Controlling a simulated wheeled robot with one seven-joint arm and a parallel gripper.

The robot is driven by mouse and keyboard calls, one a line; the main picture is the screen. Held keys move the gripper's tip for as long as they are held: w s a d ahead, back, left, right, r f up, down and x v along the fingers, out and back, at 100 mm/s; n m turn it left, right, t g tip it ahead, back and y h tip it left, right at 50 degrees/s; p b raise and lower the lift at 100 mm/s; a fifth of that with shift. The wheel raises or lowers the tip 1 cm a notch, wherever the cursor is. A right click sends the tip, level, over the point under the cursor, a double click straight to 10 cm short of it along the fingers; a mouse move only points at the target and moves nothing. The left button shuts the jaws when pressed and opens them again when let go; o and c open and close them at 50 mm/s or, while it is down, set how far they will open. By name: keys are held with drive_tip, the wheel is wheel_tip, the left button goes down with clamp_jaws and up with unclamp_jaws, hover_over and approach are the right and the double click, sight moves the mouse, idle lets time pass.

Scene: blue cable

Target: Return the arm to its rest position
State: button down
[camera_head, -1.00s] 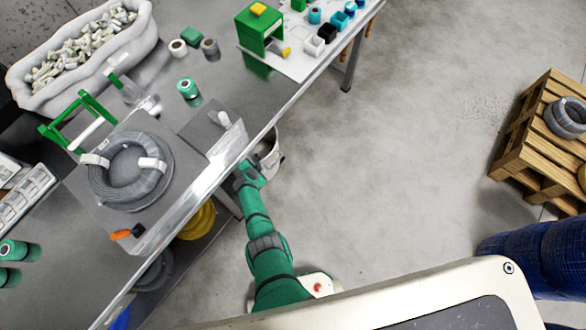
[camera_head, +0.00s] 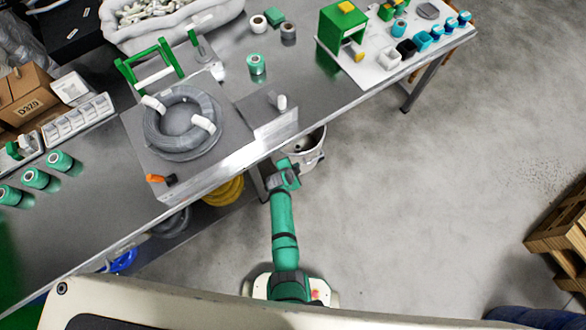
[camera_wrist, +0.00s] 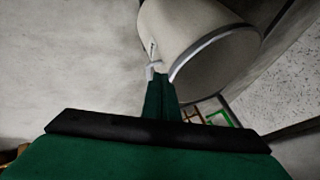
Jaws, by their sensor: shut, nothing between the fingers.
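My green arm (camera_head: 284,225) reaches forward from my base towards the front edge of the metal table (camera_head: 215,195). My gripper (camera_head: 282,163) is at the arm's far end, close to that edge and beside a white bucket (camera_head: 308,155). In the wrist view, the green fingers of my gripper (camera_wrist: 160,84) are together with nothing between them. Their tips overlap the rim of the bucket (camera_wrist: 195,35) in that picture; I cannot tell whether they touch it. A blue coil (camera_head: 124,260) is partly hidden under the table.
A grey cable coil (camera_head: 178,130) with white ties lies on a grey board on the table. A yellow coil (camera_head: 224,190) is below the table. A wooden pallet (camera_head: 562,235) stands at the right. The floor (camera_head: 430,190) between is open.

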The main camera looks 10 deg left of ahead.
drive_tip(key=v, duration=0.4)
drive_tip(key=shift+s, duration=0.3)
drive_tip(key=s+d+r+n+t+y, duration=0.1)
drive_tip(key=s+d+r+n+t, duration=0.15)
drive_tip(key=s+r, duration=0.55)
drive_tip(key=s+d+r+n+t+y, duration=0.1)
drive_tip(key=s+d+r+n, duration=0.2)
drive_tip(key=s, duration=0.9)
drive_tip(key=s+r+n+t, duration=0.1)
drive_tip(key=s+r, duration=0.3)
drive_tip(key=r, duration=0.6)
drive_tip(key=s+r+n+t, duration=0.2)
drive_tip(key=s+r+n, duration=0.1)
drive_tip(key=r, duration=0.7)
drive_tip(key=s+r+n+t, duration=0.2)
drive_tip(key=s+r, duration=0.3)
drive_tip(key=r, duration=0.5)
drive_tip(key=shift+s+n, duration=0.15)
drive_tip(key=shift+n, duration=0.3)
